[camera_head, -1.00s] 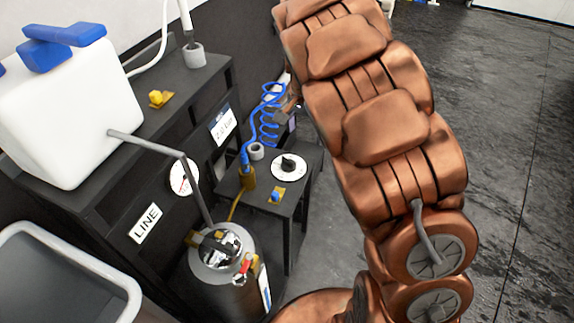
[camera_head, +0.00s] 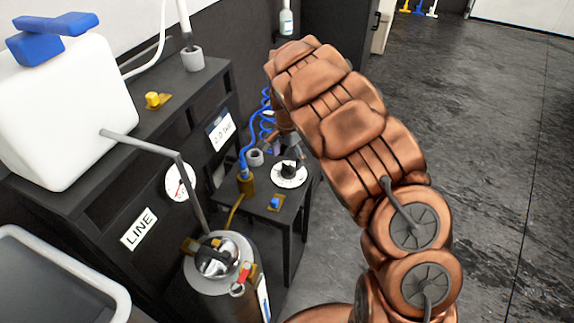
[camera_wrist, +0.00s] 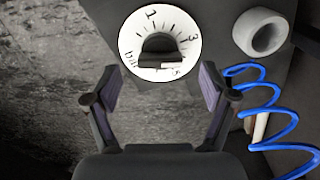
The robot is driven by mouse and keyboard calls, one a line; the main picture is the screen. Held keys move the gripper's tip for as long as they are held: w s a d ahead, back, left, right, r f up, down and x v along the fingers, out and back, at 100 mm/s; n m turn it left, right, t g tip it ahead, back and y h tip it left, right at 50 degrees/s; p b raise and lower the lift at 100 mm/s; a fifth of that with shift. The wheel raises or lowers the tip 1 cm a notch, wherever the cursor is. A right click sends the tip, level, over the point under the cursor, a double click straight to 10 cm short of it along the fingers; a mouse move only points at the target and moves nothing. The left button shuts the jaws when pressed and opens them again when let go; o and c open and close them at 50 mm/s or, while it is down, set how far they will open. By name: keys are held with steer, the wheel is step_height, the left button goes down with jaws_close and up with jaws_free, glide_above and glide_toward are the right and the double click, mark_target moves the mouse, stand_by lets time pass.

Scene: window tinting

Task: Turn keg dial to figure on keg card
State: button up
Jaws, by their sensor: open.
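The keg dial (camera_head: 289,182) is a white disc with a black knob (camera_head: 288,168), on a small dark side table. In the wrist view the dial (camera_wrist: 187,23) shows figures 1 and 3 around the knob (camera_wrist: 159,46); I cannot tell for sure where the knob points. The keg card (camera_head: 221,129) is a white card on the bench front; it seems to read 2.0 bar. My gripper (camera_wrist: 157,88) is open and empty, its two fingers apart, with the dial beyond the fingertips. In the head view my gripper is mostly hidden by my arm.
A metal keg (camera_head: 221,258) stands in front of the side table (camera_head: 285,215). A grey cup (camera_wrist: 262,32) and blue coiled hose (camera_wrist: 270,105) lie right of the dial in the wrist view. A white jug (camera_head: 65,110) is on the bench. Open floor is at right.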

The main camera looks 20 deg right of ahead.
mark_target(289, 166)
steer(key=shift+f, duration=1.75)
steer(key=shift+c, duration=0.4)
steer(key=c, duration=1.1)
steer(key=n+b, duration=0.1)
steer(key=n, duration=0.4)
steer(key=shift+n+b, duration=0.3)
steer(key=n, duration=0.4)
steer(key=n+b, duration=0.1)
steer(key=n, duration=0.1)
steer(key=shift+d+r, duration=0.1)
steer(key=shift+d, duration=0.15)
